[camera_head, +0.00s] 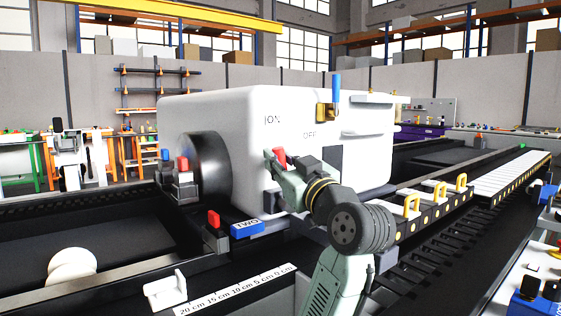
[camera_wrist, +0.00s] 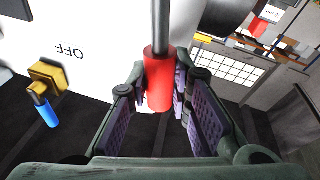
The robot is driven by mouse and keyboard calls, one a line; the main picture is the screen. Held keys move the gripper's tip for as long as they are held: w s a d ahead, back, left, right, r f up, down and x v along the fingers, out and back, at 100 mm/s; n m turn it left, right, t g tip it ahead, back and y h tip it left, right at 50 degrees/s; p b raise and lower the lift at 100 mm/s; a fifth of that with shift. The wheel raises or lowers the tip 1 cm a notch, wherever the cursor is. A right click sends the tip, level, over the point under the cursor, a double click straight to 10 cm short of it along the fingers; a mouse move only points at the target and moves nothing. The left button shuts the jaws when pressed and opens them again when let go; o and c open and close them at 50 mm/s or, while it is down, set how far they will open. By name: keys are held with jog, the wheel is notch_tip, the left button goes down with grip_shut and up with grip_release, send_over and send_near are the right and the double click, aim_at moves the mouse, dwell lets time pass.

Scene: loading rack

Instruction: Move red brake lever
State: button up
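The red brake lever's handle (camera_wrist: 159,80) hangs on a thin grey rod in the wrist view. My gripper (camera_wrist: 160,78) has its two purple-padded fingers on either side of this handle. A small dark gap shows at the handle's lower left, so the fingers look open around it. In the head view my gripper (camera_head: 284,160) is at the front of the white machine body (camera_head: 215,108), with the red handle (camera_head: 279,156) between its fingers. Contact on the far side of the handle is hidden.
A blue handle on a yellow mount (camera_head: 327,108) is on the machine's upper right; its mount (camera_wrist: 48,76) is left in the wrist view. A yellow-handled rail (camera_head: 411,206) runs right of my arm.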

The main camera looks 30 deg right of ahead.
jog(key=o, duration=0.5)
jog(key=v, duration=1.2)
jog(key=shift+s, duration=0.1)
